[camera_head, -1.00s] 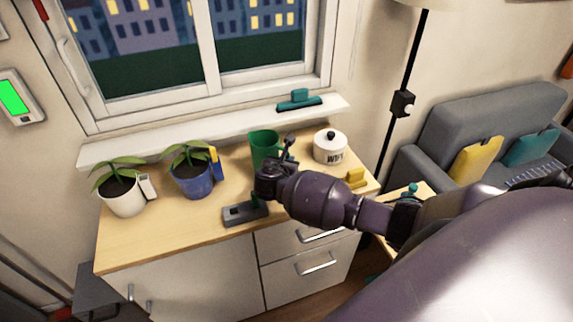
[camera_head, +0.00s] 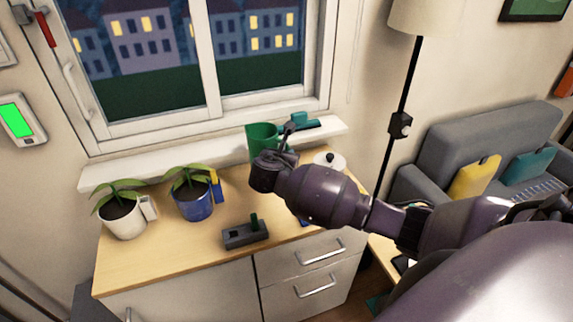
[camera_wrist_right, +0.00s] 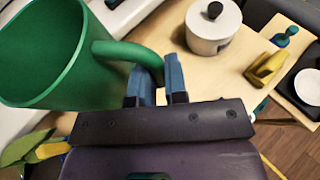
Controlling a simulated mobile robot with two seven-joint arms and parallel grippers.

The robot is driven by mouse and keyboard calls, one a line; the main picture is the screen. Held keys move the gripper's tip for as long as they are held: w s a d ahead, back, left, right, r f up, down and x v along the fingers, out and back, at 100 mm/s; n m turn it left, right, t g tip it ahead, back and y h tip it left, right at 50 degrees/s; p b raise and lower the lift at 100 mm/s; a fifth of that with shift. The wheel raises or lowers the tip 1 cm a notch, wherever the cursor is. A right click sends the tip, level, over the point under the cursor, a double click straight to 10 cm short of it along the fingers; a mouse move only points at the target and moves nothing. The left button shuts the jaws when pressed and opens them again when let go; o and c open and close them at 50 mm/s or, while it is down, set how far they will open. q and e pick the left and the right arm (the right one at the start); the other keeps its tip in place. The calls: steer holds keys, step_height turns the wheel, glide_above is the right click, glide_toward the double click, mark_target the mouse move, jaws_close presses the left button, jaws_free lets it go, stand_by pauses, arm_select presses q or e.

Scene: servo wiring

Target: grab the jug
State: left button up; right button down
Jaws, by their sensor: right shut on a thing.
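The green jug (camera_head: 262,137) is in the head view, above the cabinet top near the window sill. In the right wrist view the jug (camera_wrist_right: 60,60) fills the upper left, and its curved handle runs between my fingers. My right gripper (camera_wrist_right: 160,82) has its blue fingers shut on the handle. In the head view my right gripper (camera_head: 286,137) is at the jug's right side, partly hidden by my own wrist. The jug looks upright and raised off the cabinet top. My left gripper is not in view.
A white lidded pot (camera_head: 330,160) stands just right of the jug. A blue plant pot (camera_head: 194,203) and a white plant pot (camera_head: 123,221) stand left. A grey block with a green lever (camera_head: 245,235) sits in front.

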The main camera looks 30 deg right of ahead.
step_height(320, 180, up, 7)
steer(key=shift+r, duration=0.15)
stand_by(0.5)
